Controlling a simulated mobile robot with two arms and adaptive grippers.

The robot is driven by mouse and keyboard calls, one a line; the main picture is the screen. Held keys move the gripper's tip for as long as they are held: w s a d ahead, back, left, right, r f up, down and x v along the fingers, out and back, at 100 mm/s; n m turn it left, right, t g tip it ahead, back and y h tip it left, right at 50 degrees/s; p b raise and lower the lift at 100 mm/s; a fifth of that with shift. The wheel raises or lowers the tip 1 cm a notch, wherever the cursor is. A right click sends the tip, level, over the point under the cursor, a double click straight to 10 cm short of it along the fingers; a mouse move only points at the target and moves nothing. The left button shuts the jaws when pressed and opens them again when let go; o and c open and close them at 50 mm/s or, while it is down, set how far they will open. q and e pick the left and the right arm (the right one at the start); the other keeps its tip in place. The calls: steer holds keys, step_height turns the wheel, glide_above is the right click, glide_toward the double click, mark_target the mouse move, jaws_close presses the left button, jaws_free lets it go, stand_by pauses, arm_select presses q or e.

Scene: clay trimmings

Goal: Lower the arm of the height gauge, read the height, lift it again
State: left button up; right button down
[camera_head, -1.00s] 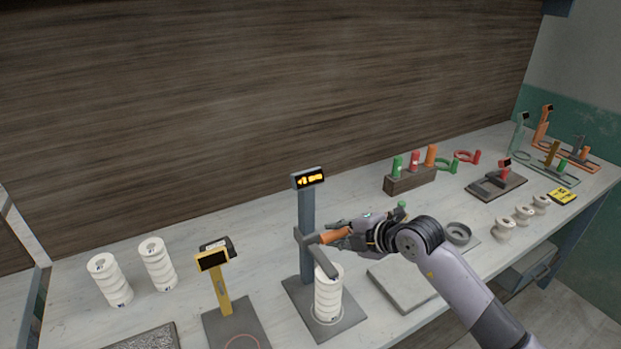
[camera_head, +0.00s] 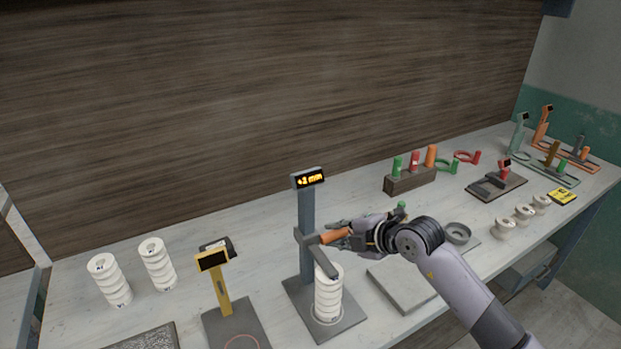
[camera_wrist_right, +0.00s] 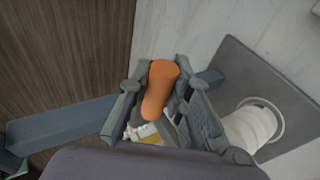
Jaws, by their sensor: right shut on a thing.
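The height gauge has a blue-grey post (camera_head: 306,238) on a grey base (camera_head: 296,292), with a lit display (camera_head: 308,179) on top that seems to read +2 mm. Its grey arm (camera_head: 325,262) reaches over a stack of white rings (camera_head: 328,298) standing on the base. The arm is at the stack's top; I cannot tell whether it touches. My right gripper (camera_head: 346,236) is shut on the gauge's orange handle (camera_head: 333,236). In the right wrist view the handle (camera_wrist_right: 160,90) lies between the fingers, with the white stack (camera_wrist_right: 249,128) to the right. My left gripper is out of view.
A yellow gauge (camera_head: 222,290) stands at the left, with two white ring stacks (camera_head: 110,280) behind it. A grey slab (camera_head: 403,288) lies right of the grey gauge. A wooden block (camera_head: 410,180) with coloured pegs and several white spools (camera_head: 505,228) are farther right.

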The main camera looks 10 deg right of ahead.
steer(key=shift+s+f, duration=0.2)
steer(key=shift+f, duration=0.35)
steer(key=shift+w+r+p, duration=0.15)
steer(key=shift+r+p, duration=0.5)
steer(key=shift+r, duration=0.1)
steer(key=shift+w+r+p, duration=0.1)
steer(key=shift+r+p, duration=0.5)
steer(key=shift+r, duration=0.1)
steer(key=shift+s+r+p, duration=0.1)
steer(key=shift+r+p, duration=0.45)
steer(key=shift+r, duration=0.25)
steer(key=shift+r+p, duration=2.4)
steer(key=shift+r, duration=0.4)
steer(key=c, duration=0.6)
jaws_free()
steer(key=shift+f, duration=0.15)
